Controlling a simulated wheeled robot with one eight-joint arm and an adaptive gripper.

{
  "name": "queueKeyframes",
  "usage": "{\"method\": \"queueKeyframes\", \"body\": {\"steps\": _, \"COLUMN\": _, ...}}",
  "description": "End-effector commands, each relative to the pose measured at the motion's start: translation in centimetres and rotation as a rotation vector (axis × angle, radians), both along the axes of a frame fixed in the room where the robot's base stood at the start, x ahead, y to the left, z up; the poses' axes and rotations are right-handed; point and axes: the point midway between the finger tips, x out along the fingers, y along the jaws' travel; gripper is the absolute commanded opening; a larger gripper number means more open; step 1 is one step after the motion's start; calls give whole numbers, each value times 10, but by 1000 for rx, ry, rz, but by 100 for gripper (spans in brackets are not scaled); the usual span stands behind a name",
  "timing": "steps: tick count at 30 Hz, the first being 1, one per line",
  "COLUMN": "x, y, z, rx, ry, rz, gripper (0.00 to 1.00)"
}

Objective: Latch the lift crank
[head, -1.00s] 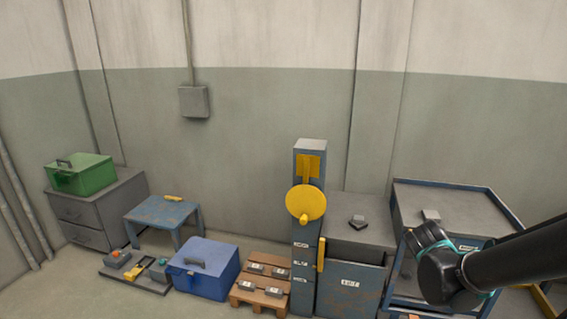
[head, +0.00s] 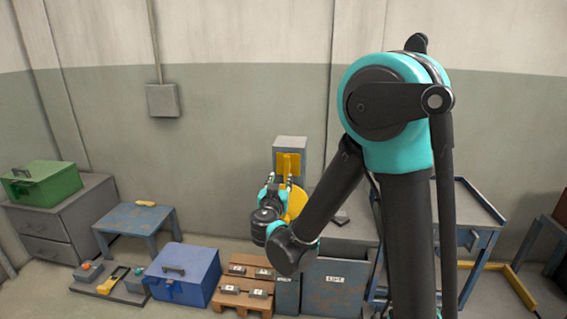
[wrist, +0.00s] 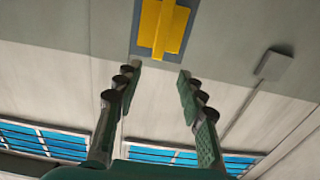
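The blue-grey lift post (head: 291,143) stands near the middle of the head view. The yellow crank disc (head: 297,203) on its front is mostly hidden behind my gripper (head: 280,180). A yellow latch bracket (head: 290,162) shows on the post just above the disc. In the wrist view the yellow bracket (wrist: 162,27), a plate with a raised bar, lies beyond the fingertips at the top. My gripper (wrist: 160,75) is open, its two fingers apart with nothing between them. The crank's knob is hidden.
Left of the post are a pallet (head: 236,299) with several blocks, a blue box (head: 183,272), a blue table (head: 137,218) and a green case (head: 42,183) on a grey cabinet. A blue cart (head: 480,220) is at right. My arm covers much of the right-centre.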

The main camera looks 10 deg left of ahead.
Motion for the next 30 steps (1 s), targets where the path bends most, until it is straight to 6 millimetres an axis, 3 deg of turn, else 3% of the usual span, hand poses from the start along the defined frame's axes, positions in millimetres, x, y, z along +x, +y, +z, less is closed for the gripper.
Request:
{"method": "queueKeyframes", "body": {"steps": 18, "x": 120, "y": -6, "z": 0, "rx": -1, "ry": 2, "rz": -4, "gripper": 40}}
{"method": "queueKeyframes", "body": {"steps": 24, "x": 141, "y": -6, "z": 0, "rx": -1, "ry": 2, "rz": -2, "gripper": 40}}
{"method": "queueKeyframes", "body": {"steps": 30, "x": 146, "y": -6, "z": 0, "rx": -1, "ry": 2, "rz": -1, "gripper": 40}}
